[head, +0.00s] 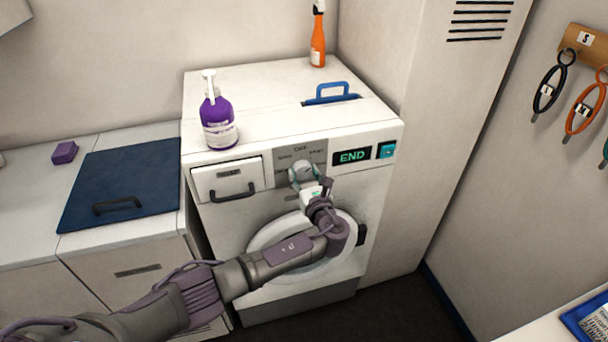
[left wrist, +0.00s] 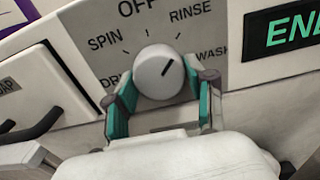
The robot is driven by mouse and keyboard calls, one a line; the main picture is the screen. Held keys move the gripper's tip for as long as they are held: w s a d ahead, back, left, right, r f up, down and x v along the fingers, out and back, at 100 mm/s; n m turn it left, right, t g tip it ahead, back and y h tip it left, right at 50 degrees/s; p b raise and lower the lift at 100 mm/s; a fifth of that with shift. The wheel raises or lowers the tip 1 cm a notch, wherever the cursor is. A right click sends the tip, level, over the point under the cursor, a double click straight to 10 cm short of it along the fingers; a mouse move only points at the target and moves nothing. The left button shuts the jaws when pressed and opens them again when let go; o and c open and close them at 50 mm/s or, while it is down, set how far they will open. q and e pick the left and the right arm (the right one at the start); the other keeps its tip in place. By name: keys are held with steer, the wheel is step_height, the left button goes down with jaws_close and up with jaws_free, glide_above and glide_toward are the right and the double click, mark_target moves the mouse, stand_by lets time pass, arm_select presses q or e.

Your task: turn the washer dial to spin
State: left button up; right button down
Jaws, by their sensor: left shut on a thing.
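The washer (head: 375,145) stands in the middle of the head view, with a grey dial panel on its front. In the left wrist view the dial (left wrist: 158,70) is a round white knob, its dark mark pointing up and right, towards RINSE. OFF is above it, SPIN at upper left, WASH at right, and a partly hidden label starting DR at lower left. My right gripper is out of view.
The display (head: 352,156) reads END, beside a teal button (head: 387,150). A drawer (head: 228,180) with a dark handle is left of the dial. A purple pump bottle (head: 218,120) and an orange bottle (head: 318,42) stand on top. A blue lid (head: 120,180) lies on the left counter.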

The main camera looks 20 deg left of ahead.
arm_select(q)
steer(key=shift+f, duration=0.1)
steer(key=n+b, duration=0.2)
steer(key=n, duration=0.1)
steer(key=shift+f+b, duration=0.15)
steer(key=shift+b, duration=0.25)
steer(key=n+b, duration=0.4)
steer(key=shift+d+n, duration=0.1)
steer(key=shift+n, duration=0.3)
steer(key=n+b, duration=0.7)
steer(key=shift+r+n+b, duration=0.25)
steer(key=shift+n+b, duration=1.05)
steer(key=shift+n, duration=0.2)
steer(key=o, duration=1.2)
steer(key=shift+r, duration=0.1)
steer(key=shift+c, duration=0.2)
